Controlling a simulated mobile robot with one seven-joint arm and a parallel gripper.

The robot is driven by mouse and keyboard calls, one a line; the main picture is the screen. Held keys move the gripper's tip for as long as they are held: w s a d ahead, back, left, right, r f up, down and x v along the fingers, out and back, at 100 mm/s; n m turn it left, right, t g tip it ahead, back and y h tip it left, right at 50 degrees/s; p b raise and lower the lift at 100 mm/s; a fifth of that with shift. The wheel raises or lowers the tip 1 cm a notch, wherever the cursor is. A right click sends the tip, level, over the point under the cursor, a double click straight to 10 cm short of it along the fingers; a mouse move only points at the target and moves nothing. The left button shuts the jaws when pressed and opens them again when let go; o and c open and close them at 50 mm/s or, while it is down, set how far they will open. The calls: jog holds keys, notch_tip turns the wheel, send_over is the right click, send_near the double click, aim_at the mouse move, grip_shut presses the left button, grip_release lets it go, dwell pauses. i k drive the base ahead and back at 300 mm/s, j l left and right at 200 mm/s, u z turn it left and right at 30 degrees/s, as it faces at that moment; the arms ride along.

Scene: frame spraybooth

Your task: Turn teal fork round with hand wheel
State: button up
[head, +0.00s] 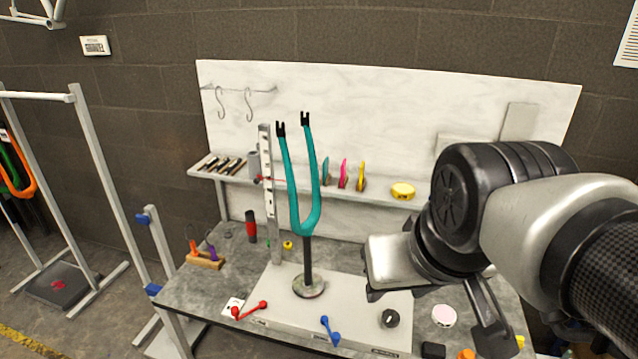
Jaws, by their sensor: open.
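The teal fork (306,215) stands upright in the head view, its two legs pointing up with black tips. Its dark stem (307,255) goes down to a round grey disc (309,287) on a pale base plate (345,292). A round black knob (390,318) sits on the front right of this base. I cannot tell for sure whether the disc or the knob is the hand wheel. My gripper (437,318) is open, at the right of the fork and apart from it. One black finger shows clearly; the other is mostly hidden.
A red-handled lever (250,310) and a blue one (331,331) are at the base's front. A slotted upright post (270,215) stands close left of the fork. A small tool holder (205,261) is at left. The shelf (235,178) behind holds brushes and a yellow roll.

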aim_at(389, 318)
jog(key=i+z, duration=0.35)
jog(key=i+j+z, duration=0.15)
jog(key=z, duration=0.2)
